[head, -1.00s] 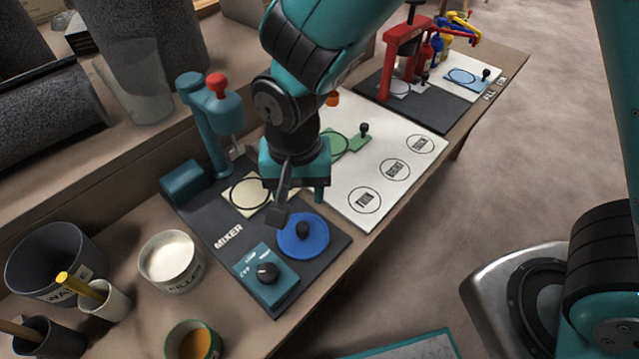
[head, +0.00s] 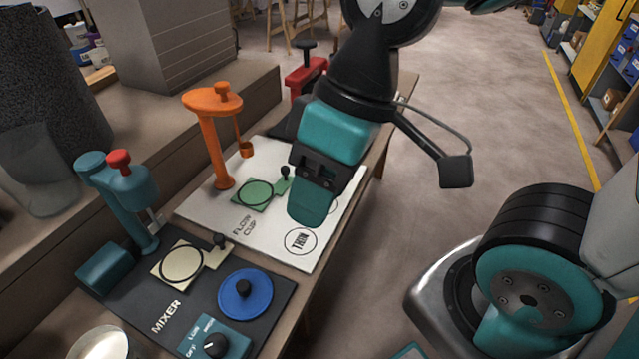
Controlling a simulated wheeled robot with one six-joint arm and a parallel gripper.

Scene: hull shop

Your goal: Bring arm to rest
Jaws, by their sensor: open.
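My gripper (head: 315,200) hangs from my teal and black arm in the upper middle of the head view, in front of the white flow cup board (head: 275,245). It holds nothing that I can see. One teal finger shows plainly; the other is hidden by the angle. The gripper covers part of the board, and the word THIN shows just below it. I cannot tell its height above the board. A black camera-like part of my arm sticks out to the right, over the floor.
The teal mixer stand (head: 120,200) and a blue lid (head: 246,293) are on the dark mixer mat at lower left. An orange flow cup stand (head: 212,130) rises left of my gripper. A red press (head: 303,75) stands behind. Open floor (head: 500,120) lies to the right.

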